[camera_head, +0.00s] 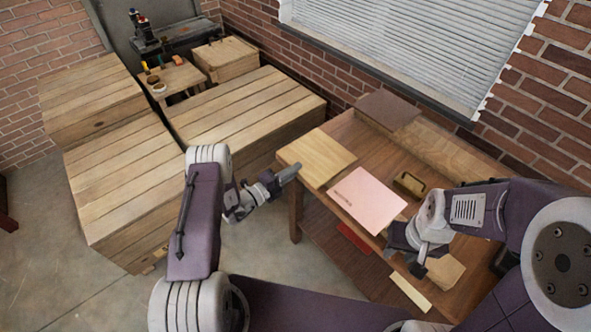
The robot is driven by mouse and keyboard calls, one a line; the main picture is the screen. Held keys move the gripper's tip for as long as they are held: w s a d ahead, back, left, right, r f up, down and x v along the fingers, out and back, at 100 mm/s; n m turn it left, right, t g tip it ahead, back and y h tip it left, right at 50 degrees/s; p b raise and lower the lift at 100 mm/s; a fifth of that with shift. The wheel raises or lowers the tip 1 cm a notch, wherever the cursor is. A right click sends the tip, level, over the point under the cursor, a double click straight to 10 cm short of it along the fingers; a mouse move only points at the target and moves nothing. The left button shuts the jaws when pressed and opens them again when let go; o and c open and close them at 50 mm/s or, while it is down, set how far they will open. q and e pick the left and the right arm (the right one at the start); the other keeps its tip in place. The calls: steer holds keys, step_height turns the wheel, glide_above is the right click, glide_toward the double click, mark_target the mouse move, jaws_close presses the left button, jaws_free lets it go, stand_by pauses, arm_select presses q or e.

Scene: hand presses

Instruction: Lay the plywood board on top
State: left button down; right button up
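A pale tan board (316,158), which looks like the plywood board, lies flat at the left end of the brown wooden table (345,138). A pink sheet or thin stack (368,198) with small dark print lies to its right. A second tan piece (446,272) lies near the table's front right, partly hidden by my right gripper; I cannot tell what it is. My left gripper (293,171) is just left of the tan board, near the table's left edge. My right gripper (418,266) is over the front right. The fingers of both are too small to judge.
A dark brown board (388,109) lies at the back. A small item with a dark handle (409,184) sits right of the pink sheet. Wooden crates (245,108) stand left.

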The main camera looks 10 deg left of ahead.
arm_select(q)
steer(key=r+p, duration=0.2)
steer(key=s+a+r+p, duration=0.1)
steer(key=shift+r, duration=0.4)
steer(key=r+p+v, duration=0.2)
steer(key=p+v, duration=0.2)
steer(key=v, duration=1.6)
steer(key=shift+s+a, duration=0.2)
steer(key=shift+s, duration=0.1)
stand_by(0.3)
